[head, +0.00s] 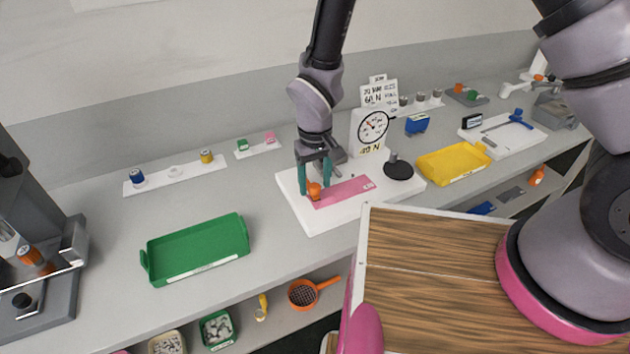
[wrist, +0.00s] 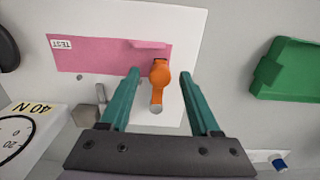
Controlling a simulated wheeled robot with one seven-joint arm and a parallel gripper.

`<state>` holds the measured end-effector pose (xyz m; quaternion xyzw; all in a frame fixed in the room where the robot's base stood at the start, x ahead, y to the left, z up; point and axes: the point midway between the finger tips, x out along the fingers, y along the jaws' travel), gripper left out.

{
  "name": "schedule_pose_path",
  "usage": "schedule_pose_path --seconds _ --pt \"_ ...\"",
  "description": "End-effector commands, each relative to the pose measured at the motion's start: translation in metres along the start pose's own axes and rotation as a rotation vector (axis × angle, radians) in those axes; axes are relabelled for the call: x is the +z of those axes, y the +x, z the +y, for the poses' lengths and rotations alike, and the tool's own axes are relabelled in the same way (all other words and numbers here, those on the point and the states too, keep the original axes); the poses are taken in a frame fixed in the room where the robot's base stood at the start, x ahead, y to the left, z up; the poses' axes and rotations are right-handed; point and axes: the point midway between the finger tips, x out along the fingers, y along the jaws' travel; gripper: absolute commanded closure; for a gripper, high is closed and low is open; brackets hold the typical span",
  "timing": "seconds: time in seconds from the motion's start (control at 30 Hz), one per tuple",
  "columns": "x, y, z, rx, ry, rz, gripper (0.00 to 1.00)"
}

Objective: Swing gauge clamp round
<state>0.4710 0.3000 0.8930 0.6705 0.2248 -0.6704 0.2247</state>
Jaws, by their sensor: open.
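The gauge clamp is an orange lever (wrist: 159,80) with a grey rounded end, beside the pink strip marked TEST (wrist: 90,55) on a white base plate (wrist: 195,25). In the head view the orange clamp (head: 314,190) is at the left end of the pink strip (head: 345,190). My gripper (head: 314,185) is over the clamp. Its two teal fingers are open, and in the wrist view my gripper (wrist: 158,75) has one finger on each side of the orange lever, with gaps between. The dial gauge (head: 373,126) reading 40 N stands behind the base.
A green tray (head: 197,250) lies to the left and a yellow tray (head: 453,163) to the right. A black round disc with a post (head: 398,170) stands on the base's right side. Cylinders on white strips line the wall. The bench between green tray and base is clear.

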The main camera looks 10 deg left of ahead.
Motion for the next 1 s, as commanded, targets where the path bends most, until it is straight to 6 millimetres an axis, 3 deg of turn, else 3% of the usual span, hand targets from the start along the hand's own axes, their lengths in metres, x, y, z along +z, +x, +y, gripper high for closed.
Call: schedule_pose_path --seconds 0.1,0.27,1.0 --pt "-0.0001 -0.0003 0.0000 0.000 0.000 0.000 0.41" --pt "-0.0001 -0.0004 0.0000 0.000 0.000 0.000 1.00" --pt "-0.0002 -0.0008 0.0003 0.000 0.001 0.000 1.00"
